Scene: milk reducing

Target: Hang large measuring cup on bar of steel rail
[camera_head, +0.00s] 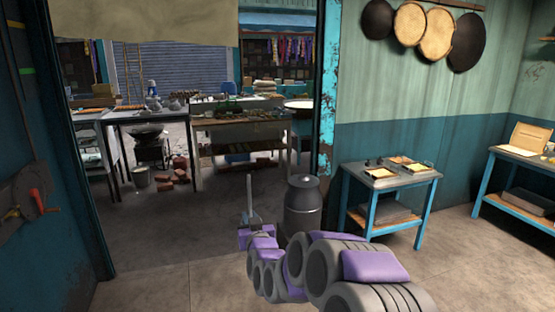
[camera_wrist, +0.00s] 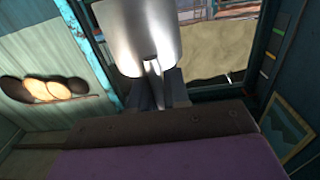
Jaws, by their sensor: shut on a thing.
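A shiny metal cup (camera_wrist: 145,35), the large measuring cup by its look, fills the top middle of the wrist view. My gripper (camera_wrist: 158,88) is shut on its narrow handle, with the cup's body beyond the fingers and its top cut off by the frame. In the head view my gripper (camera_head: 250,215) is low in front of the doorway, left of a grey milk can. The cup is too small to make out clearly there.
The milk can (camera_head: 302,208) stands close right of my gripper. A small blue table (camera_head: 385,182) stands by the right wall, and another table (camera_head: 520,165) is farther right. Beyond the doorway are a cluttered workbench (camera_head: 240,124) and bricks (camera_head: 180,168). Floor lies clear left of my arm.

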